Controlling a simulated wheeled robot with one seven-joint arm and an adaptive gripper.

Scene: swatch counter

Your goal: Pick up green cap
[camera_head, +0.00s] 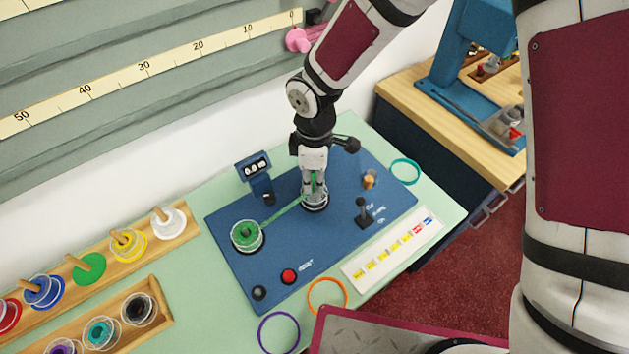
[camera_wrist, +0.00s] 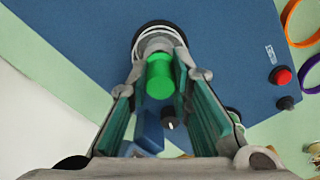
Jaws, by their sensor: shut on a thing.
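The green cap (camera_wrist: 160,76) is a short bright green cylinder. In the wrist view it sits between the two fingers of my gripper (camera_wrist: 161,84), which is shut on it. Just beyond it is a pale ringed spool-like part with a dark base. In the head view my gripper (camera_head: 313,188) points down over the blue board (camera_head: 285,245), right of its middle. Only a sliver of green shows between the fingers there. Whether the cap is clear of the part below cannot be told.
A green reel (camera_head: 246,235) lies left on the board, with a green strip running toward my gripper. A counter display (camera_head: 257,170) stands behind, a black lever (camera_head: 362,212) to the right. Racks of coloured spools (camera_head: 90,267) stand at left. Loose rings lie around the board.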

